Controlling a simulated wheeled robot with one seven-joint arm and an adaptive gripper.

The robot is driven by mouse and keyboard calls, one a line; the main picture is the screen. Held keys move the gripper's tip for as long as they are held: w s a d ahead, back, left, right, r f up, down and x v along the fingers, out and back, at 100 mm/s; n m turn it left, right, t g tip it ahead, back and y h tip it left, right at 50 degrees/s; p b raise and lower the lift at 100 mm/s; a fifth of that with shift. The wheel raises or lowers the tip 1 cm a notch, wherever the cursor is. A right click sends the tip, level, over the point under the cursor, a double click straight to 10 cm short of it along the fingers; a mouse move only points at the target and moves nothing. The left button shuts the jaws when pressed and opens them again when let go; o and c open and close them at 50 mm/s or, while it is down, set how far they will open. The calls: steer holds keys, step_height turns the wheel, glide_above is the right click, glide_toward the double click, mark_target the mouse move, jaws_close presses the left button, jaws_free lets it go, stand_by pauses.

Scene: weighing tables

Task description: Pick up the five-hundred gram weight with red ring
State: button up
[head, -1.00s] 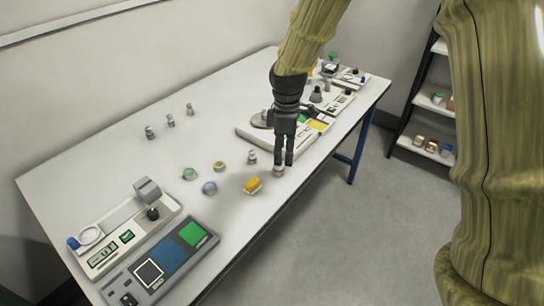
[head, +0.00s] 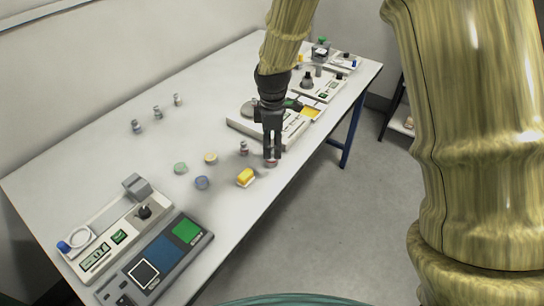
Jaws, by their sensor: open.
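A small weight with a reddish band (head: 271,163) stands near the front edge of the white table, at the tips of my gripper (head: 271,154). My gripper points down, open, with its two dark fingers over or around this weight. I cannot tell whether they touch it. Another small grey weight with a reddish mark (head: 244,149) stands just left of my gripper. The markings are too small to read, so I cannot tell which is five hundred grams.
Three grey weights (head: 158,112) stand farther back. A scale (head: 240,123) is behind my gripper; another (head: 98,262) is at front left.

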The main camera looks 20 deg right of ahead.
mark_target(272, 149)
steer(key=f, duration=0.3)
steer(key=shift+w+f, duration=0.1)
steer(key=shift+w, duration=0.1)
steer(key=shift+s+f, duration=0.1)
steer(key=shift+s, duration=0.05)
jaws_close()
